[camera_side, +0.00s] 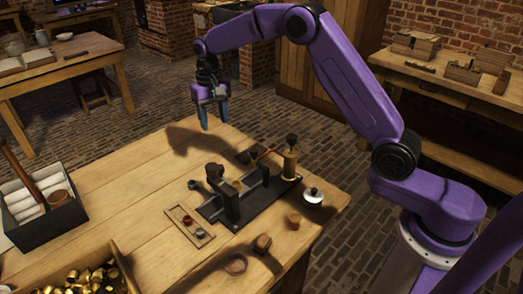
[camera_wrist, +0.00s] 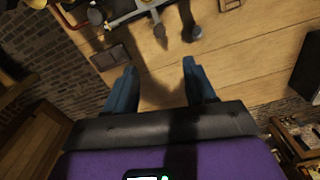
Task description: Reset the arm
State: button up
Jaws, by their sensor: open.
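My gripper (camera_side: 214,115) hangs from my purple arm above the back edge of the wooden table (camera_side: 110,205) in the side view. Its blue fingers point down. In the wrist view the fingers (camera_wrist: 155,88) stand apart with only bare tabletop and floor between them. Nothing is held, and the gripper is clear of the objects on the table.
A small wooden tray (camera_side: 188,241) lies in front. A dark box (camera_side: 51,229) with white rolls is at left. The table's back left is clear.

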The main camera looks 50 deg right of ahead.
jog(key=s+a+r+n, duration=0.3)
jog(key=s+n, duration=0.1)
jog(key=s, duration=0.6)
jog(key=s+a+r+n, duration=0.2)
jog(key=s+n, duration=0.1)
jog(key=s, duration=0.7)
jog(key=s+d+n, duration=0.4)
jog(key=s, duration=0.7)
jog(key=s+d+f+n, duration=0.1)
jog(key=s+d+n, duration=0.2)
jog(key=s, duration=0.9)
jog(key=shift+d+f+n, duration=0.25)
jog(key=shift+d+n, duration=0.15)
jog(key=shift+d, duration=0.8)
